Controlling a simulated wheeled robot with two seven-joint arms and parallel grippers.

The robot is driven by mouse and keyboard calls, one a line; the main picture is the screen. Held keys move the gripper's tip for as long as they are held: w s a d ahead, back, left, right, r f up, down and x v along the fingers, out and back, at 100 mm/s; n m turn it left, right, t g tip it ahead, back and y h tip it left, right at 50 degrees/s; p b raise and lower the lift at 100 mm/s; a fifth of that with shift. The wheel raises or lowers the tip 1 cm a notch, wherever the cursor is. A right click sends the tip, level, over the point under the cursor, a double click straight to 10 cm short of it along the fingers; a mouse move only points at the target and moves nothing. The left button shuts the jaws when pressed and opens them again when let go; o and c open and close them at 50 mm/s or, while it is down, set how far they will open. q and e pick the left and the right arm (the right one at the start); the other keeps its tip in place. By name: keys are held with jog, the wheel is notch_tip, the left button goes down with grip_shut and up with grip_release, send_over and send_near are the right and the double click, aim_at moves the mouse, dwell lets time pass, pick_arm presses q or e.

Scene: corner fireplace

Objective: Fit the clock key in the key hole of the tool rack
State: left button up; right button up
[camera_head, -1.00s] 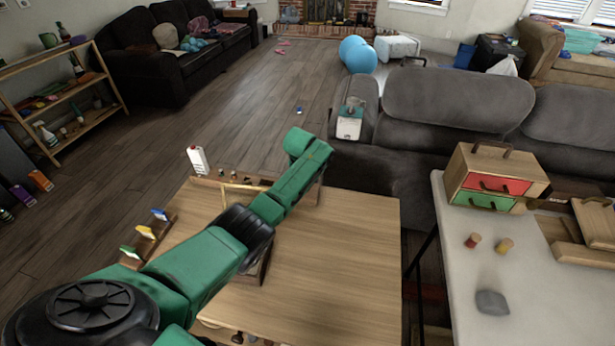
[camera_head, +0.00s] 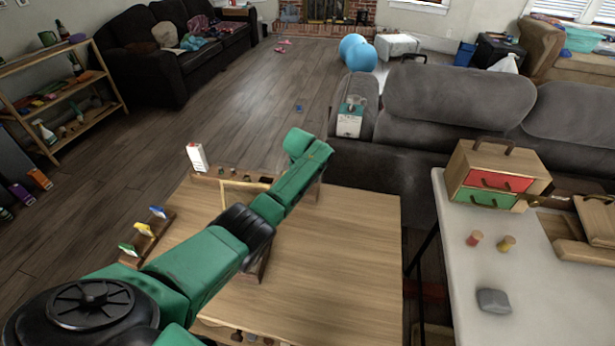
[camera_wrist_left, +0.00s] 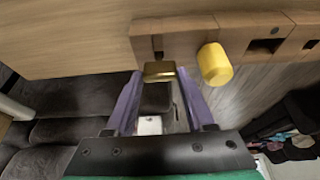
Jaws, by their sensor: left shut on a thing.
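In the left wrist view my left gripper (camera_wrist_left: 160,78) is shut on a brass-coloured piece, the clock key (camera_wrist_left: 159,68), between its two purple fingers. The key is at the edge of the wooden tool rack (camera_wrist_left: 188,40), in line with a narrow dark slot. I cannot tell whether any of it is inside the slot. A yellow cylinder (camera_wrist_left: 214,63) sticks out of the rack beside it. In the head view the rack (camera_head: 228,175) lies along the table's far edge. My green arm hides the left gripper and key there. My right gripper is not in view.
The wooden table (camera_head: 345,245) is clear to the right of my arm. A smaller rack with coloured tags (camera_head: 144,230) is at its left edge. A white table (camera_head: 545,290) with a drawer box (camera_head: 497,172) stands right. A grey sofa (camera_head: 450,110) is behind.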

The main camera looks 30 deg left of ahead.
pick_arm(q)
jog(key=shift+f+b, duration=0.6)
jog(key=shift+f, duration=0.25)
jog(key=o, duration=1.3)
jog(key=shift+s+r, duration=0.15)
jog(key=shift+r, duration=0.2)
jog(key=p+v, duration=0.2)
jog(key=v, duration=0.3)
jog(key=shift+r, duration=0.2)
jog(key=v, duration=0.8)
jog(key=shift+s+r+p, duration=0.15)
jog(key=shift+s+p, duration=0.1)
jog(key=shift+p, duration=0.05)
